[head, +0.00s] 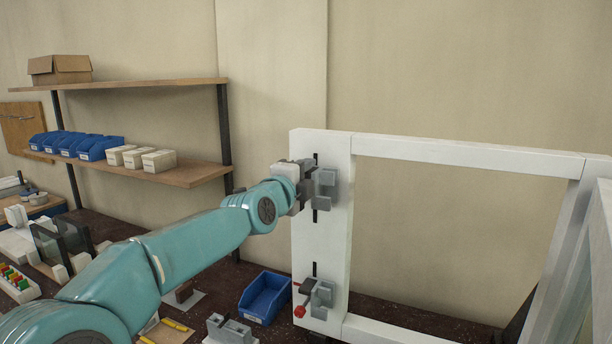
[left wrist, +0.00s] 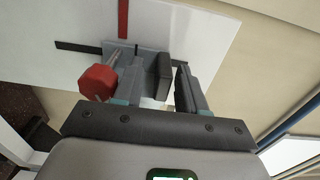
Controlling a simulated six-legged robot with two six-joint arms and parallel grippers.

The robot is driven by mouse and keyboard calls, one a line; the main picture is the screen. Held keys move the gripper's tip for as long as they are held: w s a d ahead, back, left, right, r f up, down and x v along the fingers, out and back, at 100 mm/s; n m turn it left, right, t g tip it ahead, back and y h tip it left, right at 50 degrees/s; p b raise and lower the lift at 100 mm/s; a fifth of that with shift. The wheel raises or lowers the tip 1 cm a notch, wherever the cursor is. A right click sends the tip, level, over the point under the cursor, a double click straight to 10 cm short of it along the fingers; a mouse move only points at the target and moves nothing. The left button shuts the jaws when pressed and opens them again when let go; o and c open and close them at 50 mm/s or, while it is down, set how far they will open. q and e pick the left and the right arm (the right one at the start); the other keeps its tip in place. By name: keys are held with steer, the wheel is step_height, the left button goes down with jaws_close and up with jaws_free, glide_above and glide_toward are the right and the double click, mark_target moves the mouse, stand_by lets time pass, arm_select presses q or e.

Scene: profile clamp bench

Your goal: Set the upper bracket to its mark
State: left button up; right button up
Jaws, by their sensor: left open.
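The grey upper bracket (head: 326,185) sits on the white upright over a black vertical slot. My left gripper (head: 307,173) is at the bracket's left side, partly covering it. In the left wrist view, the open fingers of my left gripper (left wrist: 158,72) stand either side of the bracket's dark block (left wrist: 159,78). A gap shows between the block and the right finger; contact at the left finger is unclear. A red knob (left wrist: 98,82) is left of the fingers. A red mark (left wrist: 123,18) crosses the white face beside the slot. My right gripper is not in view.
A lower bracket (head: 321,298) with a red knob sits on the same upright (head: 338,240). A blue bin (head: 265,297) stands left of it on the dark bench. Shelves (head: 150,173) with bins and boxes are at the left. The white frame's opening is clear.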

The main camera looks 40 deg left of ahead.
arm_select(q)
steer(key=shift+s+a+r, duration=0.1)
steer(key=shift+s+r, duration=0.1)
steer(key=shift+s, duration=0.15)
steer(key=shift+w+f, duration=0.1)
steer(key=shift+w, duration=0.2)
jaws_close()
steer(key=shift+f+b, duration=0.55)
steer(key=shift+f, duration=0.3)
jaws_free()
steer(key=shift+s, duration=0.2)
steer(key=v, duration=1.6)
steer(key=shift+b, duration=0.4)
